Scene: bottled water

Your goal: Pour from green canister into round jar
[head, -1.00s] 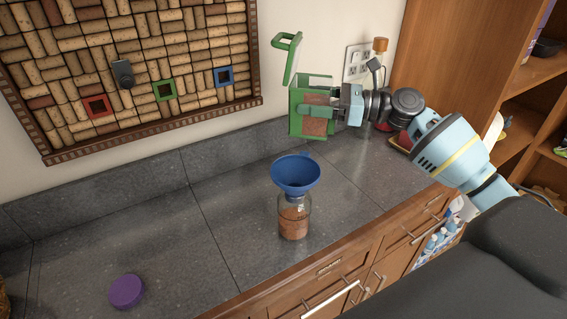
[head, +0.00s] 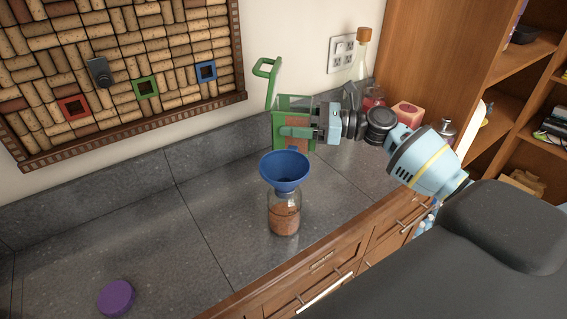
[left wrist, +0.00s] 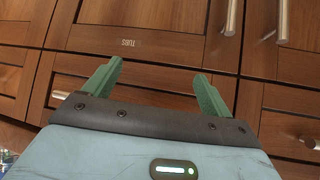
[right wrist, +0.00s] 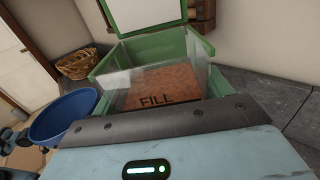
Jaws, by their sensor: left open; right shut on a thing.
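The green canister (head: 308,104) has a clear front and its hinged lid (head: 266,68) stands open. It holds reddish-brown grains and looks about upright. My right gripper (head: 296,132) is shut on it, behind the jar in the head view. In the right wrist view the canister (right wrist: 180,47) shows a FILL mark over the grains. The round glass jar (head: 284,219) stands on the counter with brown grains inside. A blue funnel (head: 284,170) sits in its mouth and also shows in the right wrist view (right wrist: 62,118). My left gripper (left wrist: 155,82) is open and empty, facing the cabinet fronts.
A purple lid (head: 116,298) lies on the grey counter (head: 150,235) at the front left. A corked bottle (head: 361,60) and a pink box (head: 406,114) stand at the back right. A cork board (head: 110,80) hangs on the wall.

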